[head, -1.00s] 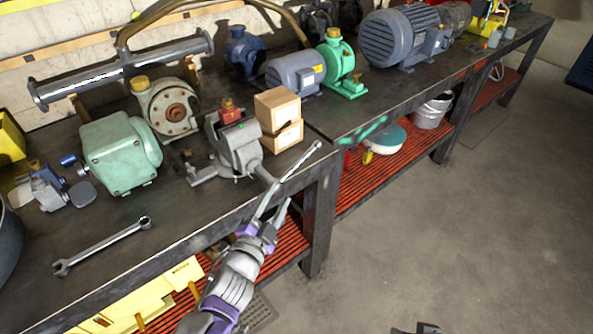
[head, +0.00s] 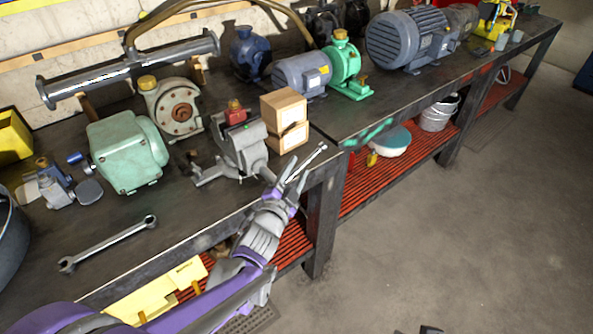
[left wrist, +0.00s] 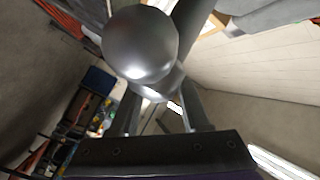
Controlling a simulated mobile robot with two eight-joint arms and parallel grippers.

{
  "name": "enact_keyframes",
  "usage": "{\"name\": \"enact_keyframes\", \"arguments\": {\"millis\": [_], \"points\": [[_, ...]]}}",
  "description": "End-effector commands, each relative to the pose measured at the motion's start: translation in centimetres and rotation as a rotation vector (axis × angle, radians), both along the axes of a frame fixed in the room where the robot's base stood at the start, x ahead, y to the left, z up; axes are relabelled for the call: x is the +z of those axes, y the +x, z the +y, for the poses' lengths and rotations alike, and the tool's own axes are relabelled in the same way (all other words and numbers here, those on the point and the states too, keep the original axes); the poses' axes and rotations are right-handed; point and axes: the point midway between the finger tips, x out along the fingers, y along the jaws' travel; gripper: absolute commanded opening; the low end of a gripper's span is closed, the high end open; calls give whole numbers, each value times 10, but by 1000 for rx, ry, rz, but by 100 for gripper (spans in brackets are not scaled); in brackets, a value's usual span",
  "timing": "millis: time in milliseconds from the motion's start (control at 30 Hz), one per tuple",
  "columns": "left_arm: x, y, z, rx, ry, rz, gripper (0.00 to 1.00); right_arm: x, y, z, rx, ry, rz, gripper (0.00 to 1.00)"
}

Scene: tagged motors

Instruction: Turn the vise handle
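The grey vise (head: 243,150) stands at the front edge of the bench in the head view. Its thin bar handle (head: 312,158) slants up to the right, past the bench edge. My left gripper (head: 295,174) is at the handle's lower part, with its fingers apart on either side of the bar. In the left wrist view, a shiny dark ball (left wrist: 140,45), seemingly the handle's end knob, sits close before my left gripper (left wrist: 163,108), whose fingers show a gap. Contact cannot be told. A small dark part, seemingly my right gripper (head: 430,330), shows at the bottom edge.
A green motor housing (head: 127,155) stands left of the vise and two wooden blocks (head: 284,110) behind it. A wrench (head: 108,243) lies near the bench's front edge. A red slatted lower shelf (head: 365,185) runs below. The floor (head: 450,230) to the right is clear.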

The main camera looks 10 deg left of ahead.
Motion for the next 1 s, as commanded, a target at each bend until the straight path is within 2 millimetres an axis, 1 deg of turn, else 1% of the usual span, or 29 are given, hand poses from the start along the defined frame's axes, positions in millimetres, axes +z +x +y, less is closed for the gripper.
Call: {"name": "enact_keyframes", "arguments": {"millis": [33, 233, 1000], "points": [[0, 0, 0, 0, 0, 0, 36, 0, 0, 0, 0, 0, 0, 57], [0, 0, 0, 0, 0, 0, 0, 0, 0, 0, 0, 0, 0, 57], [0, 0, 0, 0, 0, 0, 0, 0, 0, 0, 0, 0, 0, 57]]}}
